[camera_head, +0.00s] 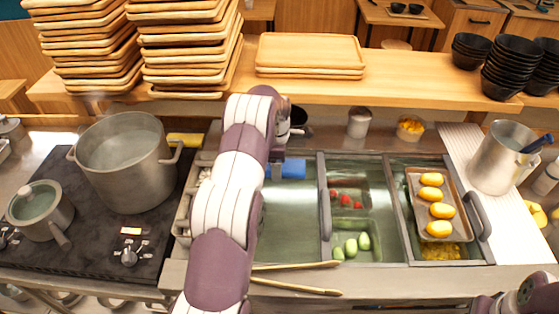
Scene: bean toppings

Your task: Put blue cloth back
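The blue cloth (292,169) lies near the back left of the sink counter, in the left basin area, partly hidden by my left arm. My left arm reaches up from the bottom and bends over toward the cloth. My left gripper (277,170) points down at the cloth's left end. Its fingers are small and partly hidden, so I cannot tell whether they are open or touching the cloth. Only a part of my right arm shows at the bottom right corner; its gripper is not in view.
A large pot (125,165) and a small lidded pot (40,210) stand on the stove. A yellow item (185,140) lies behind them. A tray (413,200) holds several yellow pieces. Two long sticks (298,287) lie at the front edge. A metal pot (499,160) stands right.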

